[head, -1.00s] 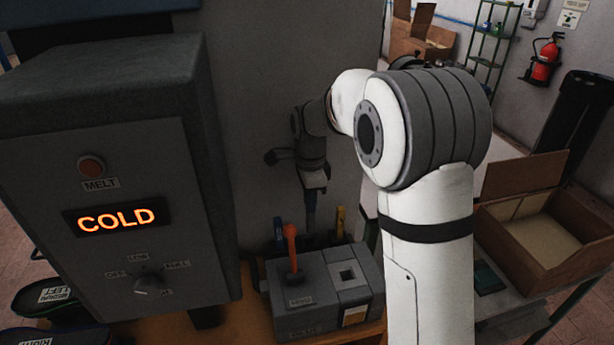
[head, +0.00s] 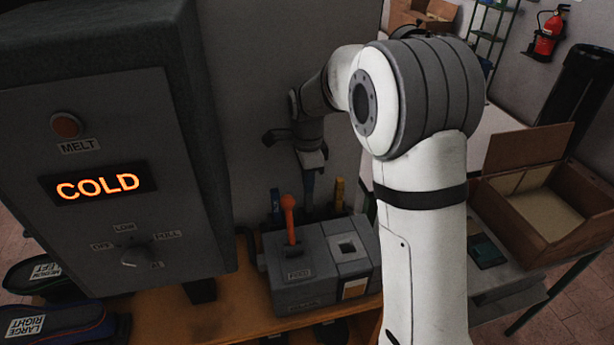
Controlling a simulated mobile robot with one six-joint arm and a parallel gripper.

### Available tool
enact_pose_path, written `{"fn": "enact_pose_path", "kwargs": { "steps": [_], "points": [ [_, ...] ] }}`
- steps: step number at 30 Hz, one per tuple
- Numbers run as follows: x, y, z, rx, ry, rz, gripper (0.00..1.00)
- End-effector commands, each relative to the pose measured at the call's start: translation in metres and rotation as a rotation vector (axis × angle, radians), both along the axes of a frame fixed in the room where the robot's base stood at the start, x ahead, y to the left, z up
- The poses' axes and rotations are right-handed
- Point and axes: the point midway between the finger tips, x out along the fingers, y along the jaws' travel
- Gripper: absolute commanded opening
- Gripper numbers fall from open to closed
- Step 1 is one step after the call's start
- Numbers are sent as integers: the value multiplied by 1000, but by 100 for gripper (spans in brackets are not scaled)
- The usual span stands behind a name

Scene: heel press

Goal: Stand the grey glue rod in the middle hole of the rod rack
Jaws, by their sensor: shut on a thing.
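My gripper (head: 310,172) points down behind the grey feed block, close to the back wall. It is shut on a slim, dark grey-blue rod, the grey glue rod (head: 309,192), which hangs upright below it. The rod's lower end is hidden behind the block. A blue rod (head: 275,203) stands to its left and a yellow rod (head: 340,192) to its right. The held rod is between them. The rod rack is mostly hidden behind the block, so I cannot tell whether the held rod is in the middle hole.
The grey feed block (head: 318,262) with its orange lever (head: 289,218) stands in front of the rods. The machine with the COLD display (head: 98,186) fills the left. An open cardboard box (head: 530,205) is at the right.

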Motion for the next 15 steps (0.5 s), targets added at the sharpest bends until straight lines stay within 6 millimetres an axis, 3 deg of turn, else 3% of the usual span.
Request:
{"fn": "enact_pose_path", "kwargs": {
  "steps": [15],
  "points": [
    [0,1,-38,0,0,1,0]
  ]
}}
